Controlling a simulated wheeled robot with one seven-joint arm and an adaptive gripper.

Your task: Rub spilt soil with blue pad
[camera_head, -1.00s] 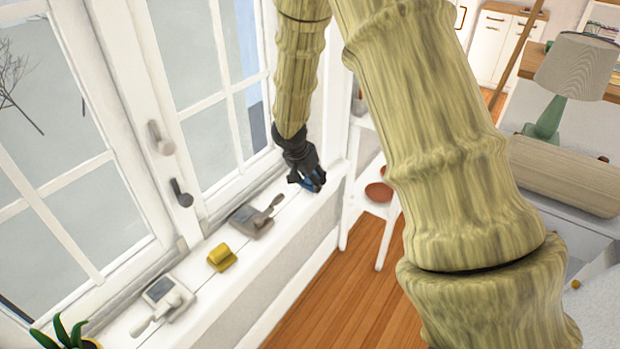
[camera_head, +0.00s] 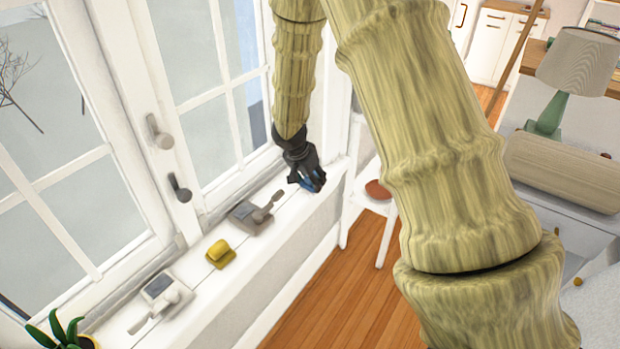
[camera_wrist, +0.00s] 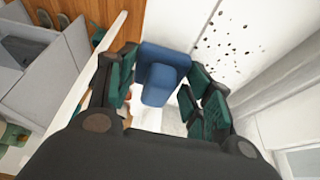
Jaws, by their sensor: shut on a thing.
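My gripper (camera_head: 306,180) is at the far right end of the white window sill, fingers pointing down. It is shut on a blue pad (camera_wrist: 160,78), which shows between the fingers in the wrist view. In the head view only a bit of the blue pad (camera_head: 307,184) shows, the rest being hidden by the fingers. The spilt soil (camera_wrist: 232,40) shows in the wrist view as dark specks scattered on the white sill, to the right of the pad and apart from it. I cannot make the soil out in the head view. Whether the pad touches the sill is unclear.
On the sill (camera_head: 200,318) stand a grey tool with a handle (camera_head: 255,213), a yellow pad-like thing (camera_head: 220,253), a grey-white device (camera_head: 163,292) and a potted plant (camera_head: 62,330). Window handles (camera_head: 180,188) jut out above. Wooden floor lies right of the sill.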

